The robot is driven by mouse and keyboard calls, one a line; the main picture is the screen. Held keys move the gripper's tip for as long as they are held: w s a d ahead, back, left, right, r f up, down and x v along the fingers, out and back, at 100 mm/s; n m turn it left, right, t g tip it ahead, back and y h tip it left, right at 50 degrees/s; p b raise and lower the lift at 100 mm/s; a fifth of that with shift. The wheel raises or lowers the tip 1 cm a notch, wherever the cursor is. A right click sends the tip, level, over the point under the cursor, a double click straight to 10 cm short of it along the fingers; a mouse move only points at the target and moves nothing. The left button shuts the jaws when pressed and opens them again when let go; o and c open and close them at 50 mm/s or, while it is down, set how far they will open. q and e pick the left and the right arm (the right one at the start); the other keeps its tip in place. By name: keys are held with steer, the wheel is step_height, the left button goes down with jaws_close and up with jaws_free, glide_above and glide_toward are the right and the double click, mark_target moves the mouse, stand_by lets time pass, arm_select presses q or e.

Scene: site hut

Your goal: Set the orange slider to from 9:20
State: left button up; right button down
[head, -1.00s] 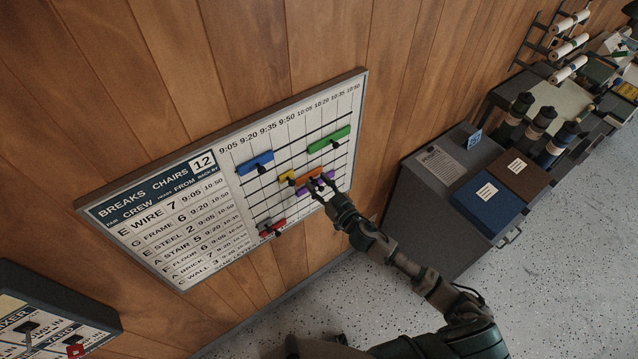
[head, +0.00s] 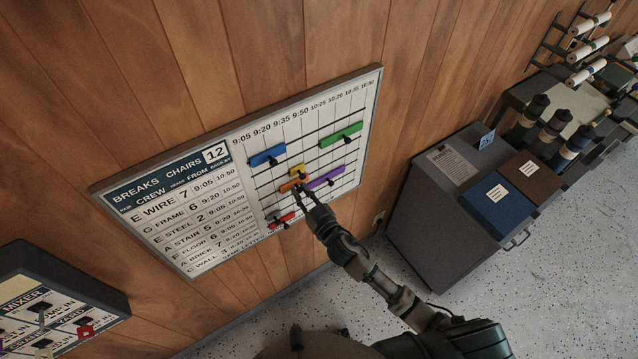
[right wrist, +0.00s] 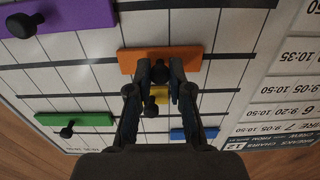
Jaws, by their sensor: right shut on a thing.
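The orange slider (head: 288,187) sits on a row of the wall board's grid (head: 345,160), below the yellow slider (head: 299,171) and left of the purple slider (head: 327,177). My right gripper (head: 302,190) is at the orange slider, its fingers shut on the slider's dark knob. In the right wrist view the orange slider (right wrist: 160,59) lies just beyond my fingertips (right wrist: 160,72), which hide the knob. I cannot read exactly which time line its left end meets. The 9:20 heading (head: 262,132) is on the board's top edge. My left gripper is not in view.
Blue (head: 268,155), green (head: 341,135) and red (head: 281,221) sliders sit on other rows. A second board (head: 65,290) is at the lower left. A grey cabinet (head: 430,220) with blue and brown boxes stands right of the board.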

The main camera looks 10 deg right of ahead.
steer(key=shift+s+a+r, duration=0.2)
steer(key=shift+a, duration=0.45)
steer(key=c, duration=1.1)
jaws_free()
steer(key=shift+d, duration=0.15)
steer(key=shift+o, duration=0.2)
steer(key=shift+w+d+f, duration=0.1)
steer(key=shift+f, duration=0.05)
steer(key=v, duration=1.2)
